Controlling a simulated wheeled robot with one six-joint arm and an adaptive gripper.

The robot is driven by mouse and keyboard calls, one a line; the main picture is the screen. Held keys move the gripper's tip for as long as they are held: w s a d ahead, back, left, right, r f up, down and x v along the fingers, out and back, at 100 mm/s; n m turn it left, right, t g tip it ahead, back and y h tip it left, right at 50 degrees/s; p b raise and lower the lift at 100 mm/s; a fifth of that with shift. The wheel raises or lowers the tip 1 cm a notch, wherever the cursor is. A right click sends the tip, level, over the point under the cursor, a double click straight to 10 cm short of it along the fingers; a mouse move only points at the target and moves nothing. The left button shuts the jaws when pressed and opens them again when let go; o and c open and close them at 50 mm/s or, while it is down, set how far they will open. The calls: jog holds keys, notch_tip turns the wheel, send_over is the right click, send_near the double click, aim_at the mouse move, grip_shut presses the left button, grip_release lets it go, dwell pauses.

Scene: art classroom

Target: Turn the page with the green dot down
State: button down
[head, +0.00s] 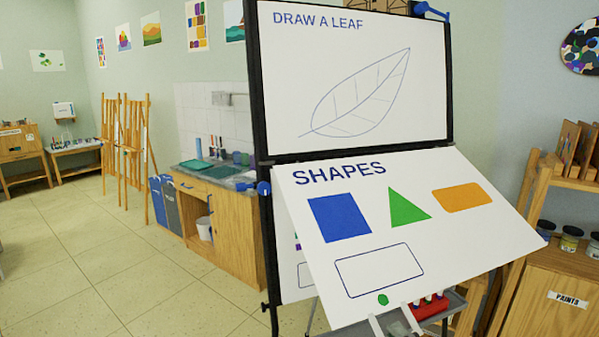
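A white page headed SHAPES (455,225) is on a black-framed flip stand. It slants outward from its top edge near the middle of the frame, with its lower edge toward me. It shows a blue square, a green triangle, an orange rectangle and an outlined rectangle. The green dot (383,300) is near its lower edge. My gripper (394,311) shows at the bottom as two pale fingers, apart, just below the dot at the page's lower edge. Whether they touch the page is unclear. A page headed DRAW A LEAF (420,100) is above.
Another page (290,282) with shapes shows partly behind the slanted one. A grey tray (455,304) with a red holder (428,308) is below. A wooden paint cabinet (560,300) stands close on the right. A sink counter (235,220) and easels are behind left. The left floor is clear.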

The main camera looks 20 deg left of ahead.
jog(key=shift+w+a+f, duration=0.2)
jog(key=shift+w+f, duration=0.05)
jog(key=shift+f, duration=0.4)
jog(key=shift+w+a+f, duration=0.2)
jog(key=shift+f, duration=0.45)
jog(key=w+a+f, duration=0.3)
jog(key=w+f, duration=0.1)
jog(key=f, duration=0.3)
jog(key=shift+w+a+f, duration=0.15)
jog(key=shift+w+f, duration=0.15)
jog(key=w+a+f, duration=0.4)
jog(key=w+f, duration=0.1)
jog(key=f, duration=0.1)
jog(key=shift+w+f, duration=0.2)
dwell(0.8)
jog(key=shift+a, duration=0.1)
